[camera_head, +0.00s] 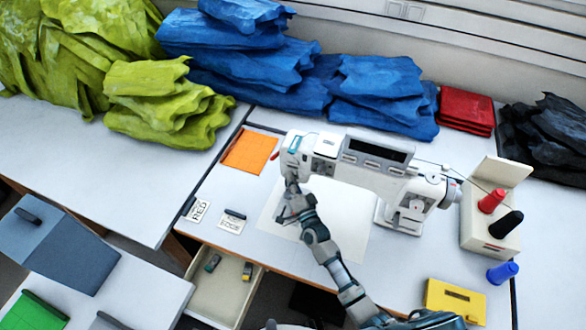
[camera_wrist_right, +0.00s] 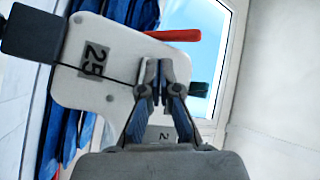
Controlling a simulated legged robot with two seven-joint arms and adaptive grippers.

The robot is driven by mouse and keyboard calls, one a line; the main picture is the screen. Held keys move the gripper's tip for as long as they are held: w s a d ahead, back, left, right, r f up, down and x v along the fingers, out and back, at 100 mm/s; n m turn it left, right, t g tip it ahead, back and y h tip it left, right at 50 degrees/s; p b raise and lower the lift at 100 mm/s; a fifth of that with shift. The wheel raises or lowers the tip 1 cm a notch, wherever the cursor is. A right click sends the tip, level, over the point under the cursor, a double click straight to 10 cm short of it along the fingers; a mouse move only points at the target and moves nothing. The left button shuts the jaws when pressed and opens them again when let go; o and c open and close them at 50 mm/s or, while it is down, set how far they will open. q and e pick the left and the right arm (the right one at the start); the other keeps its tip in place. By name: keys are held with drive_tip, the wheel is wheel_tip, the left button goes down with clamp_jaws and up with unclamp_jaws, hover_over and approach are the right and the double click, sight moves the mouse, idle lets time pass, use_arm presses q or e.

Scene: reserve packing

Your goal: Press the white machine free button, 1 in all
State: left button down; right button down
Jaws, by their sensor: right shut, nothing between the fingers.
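The white sewing machine (camera_head: 372,176) stands on the table in the middle of the head view. Its left end has a teal marking, a small red part (camera_head: 273,156) and grey panels. My right gripper (camera_head: 291,184) is at this left end, just below the machine head. In the right wrist view the machine's white end face (camera_wrist_right: 120,75) fills the left, with a "25" label and a red lever (camera_wrist_right: 173,35). The fingers (camera_wrist_right: 158,78) are shut and empty in front of its edge. I cannot tell whether they touch it. I cannot clearly identify the button. My left gripper is out of view.
A thread stand (camera_head: 482,232) with red and black spools is at the right, with a blue spool (camera_head: 502,272) and yellow box (camera_head: 455,300) nearby. An orange cloth (camera_head: 249,151) lies left of the machine. An open drawer (camera_head: 228,295) juts out in front. Fabric piles line the back.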

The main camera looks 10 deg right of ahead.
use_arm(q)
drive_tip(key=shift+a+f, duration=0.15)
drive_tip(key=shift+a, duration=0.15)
use_arm(e)
drive_tip(key=shift+w+a+r, duration=0.1)
drive_tip(key=shift+w+a, duration=0.15)
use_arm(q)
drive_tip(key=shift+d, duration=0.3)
use_arm(e)
drive_tip(key=shift+d, duration=0.4)
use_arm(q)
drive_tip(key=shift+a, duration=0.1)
use_arm(e)
drive_tip(key=shift+a, duration=0.3)
drive_tip(key=shift+d, duration=0.1)
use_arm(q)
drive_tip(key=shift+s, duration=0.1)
use_arm(e)
drive_tip(key=shift+w+d, duration=0.3)
drive_tip(key=shift+d, duration=0.15)
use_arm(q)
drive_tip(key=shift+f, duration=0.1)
use_arm(e)
drive_tip(key=shift+w, duration=0.1)
